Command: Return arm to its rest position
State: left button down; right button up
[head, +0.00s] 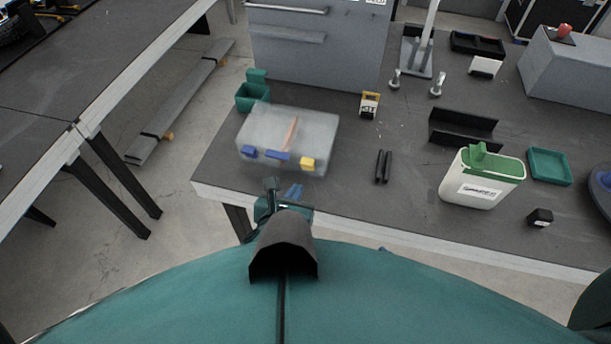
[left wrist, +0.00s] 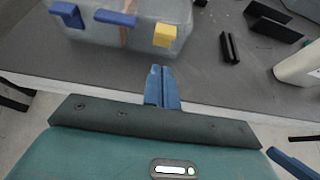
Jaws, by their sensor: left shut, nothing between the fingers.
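My left gripper (head: 294,191) shows in the head view at the front edge of the dark-topped table, just in front of a translucent box. Its blue fingers are shut and hold nothing. The left wrist view shows the shut blue fingers (left wrist: 161,85) over the table's front edge, with the box beyond them and apart from them. Part of the left arm is hidden behind my own body.
The translucent box (head: 310,125) has blue and yellow latches. A green-lidded white container (head: 470,190), two black rods (head: 383,166), a black bracket (head: 462,130) and a green tray (head: 549,166) stand on the table (head: 345,190). The front middle of the table is clear.

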pick_arm(q)
jog(key=shift+s, duration=0.1)
pick_arm(e)
jog(key=shift+a, duration=0.15)
pick_arm(q)
jog(key=shift+r, duration=0.1)
jog(key=s+a+r+m+t+h+b, duration=0.15)
jog(key=a+r+m+t, duration=0.5)
jog(key=m, duration=0.85)
jog(key=s+a+f+m+g+y, duration=0.1)
jog(key=s+a+f+m+g, duration=0.3)
jog(key=m, duration=0.6)
jog(key=s+a+f+m+g+y+p, duration=0.1)
jog(key=s+a+f+m+g, duration=0.3)
jog(key=s+f+m, duration=0.5)
jog(key=shift+s+a+m+g, duration=0.25)
jog(key=shift+a+m+g, duration=0.1)
jog(key=shift+a+m, duration=0.2)
pick_arm(e)
jog(key=f, duration=0.1)
jog(key=d+f, duration=0.1)
jog(key=shift+s+f+g+h, duration=0.25)
jog(key=shift+f+g+h, duration=0.05)
pick_arm(q)
jog(key=shift+y, duration=0.25)
